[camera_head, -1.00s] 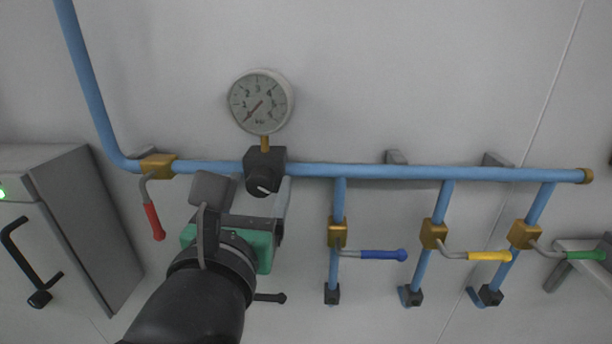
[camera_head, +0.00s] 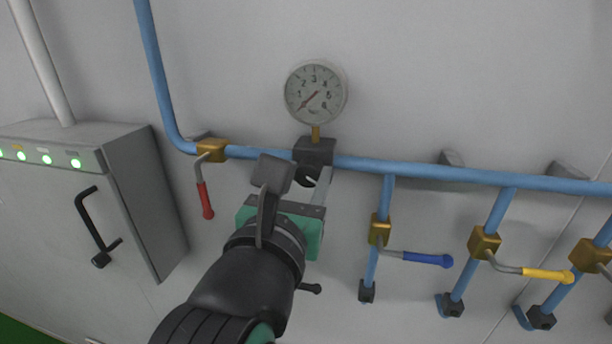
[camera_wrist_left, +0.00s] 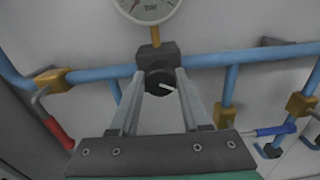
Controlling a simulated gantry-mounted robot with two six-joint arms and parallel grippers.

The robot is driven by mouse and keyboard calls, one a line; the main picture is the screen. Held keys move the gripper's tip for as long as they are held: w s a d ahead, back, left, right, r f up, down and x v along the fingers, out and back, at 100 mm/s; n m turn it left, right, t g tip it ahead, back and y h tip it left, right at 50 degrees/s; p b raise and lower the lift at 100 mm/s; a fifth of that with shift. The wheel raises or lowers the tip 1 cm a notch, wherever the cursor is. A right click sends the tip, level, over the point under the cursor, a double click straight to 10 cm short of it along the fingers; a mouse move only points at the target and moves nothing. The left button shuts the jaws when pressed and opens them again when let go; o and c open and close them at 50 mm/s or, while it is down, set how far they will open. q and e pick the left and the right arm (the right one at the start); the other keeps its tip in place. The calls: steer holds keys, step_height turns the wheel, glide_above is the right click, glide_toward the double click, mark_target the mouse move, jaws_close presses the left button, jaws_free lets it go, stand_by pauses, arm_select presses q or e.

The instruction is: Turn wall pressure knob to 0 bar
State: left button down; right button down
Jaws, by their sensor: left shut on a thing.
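The black pressure knob (camera_wrist_left: 159,82) with a white pointer mark sits on a dark block on the blue pipe, under the gauge. In the head view the knob (camera_head: 307,180) is partly hidden by my gripper. The round gauge (camera_head: 315,92) reads in bar, and its needle points to the lower left, near the low end of the scale. My left gripper (camera_wrist_left: 156,76) is shut on the knob, with one finger on each side of it. In the head view my left gripper (camera_head: 307,183) reaches up to the knob from below. My right gripper is not in view.
A red-handled valve (camera_head: 206,185) is left of the knob. Valves with blue (camera_head: 428,260) and yellow (camera_head: 547,275) handles hang on branch pipes to the right. A grey cabinet (camera_head: 145,200) with green lights stands at the left.

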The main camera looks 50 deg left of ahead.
arm_select(q)
steer(key=shift+n, duration=0.3)
steer(key=n+b, duration=0.1)
steer(key=n, duration=0.4)
steer(key=shift+n+b, duration=0.3)
steer(key=n+b, duration=0.2)
steer(key=n, duration=0.3)
steer(key=shift+f+n, duration=0.15)
steer(key=shift+n, duration=0.15)
steer(key=n+b, duration=0.3)
steer(key=n, duration=0.3)
steer(key=n+b, duration=0.2)
steer(key=n, duration=0.4)
steer(key=shift+n+y, duration=0.3)
steer(key=shift+c, duration=1.8)
jaws_free()
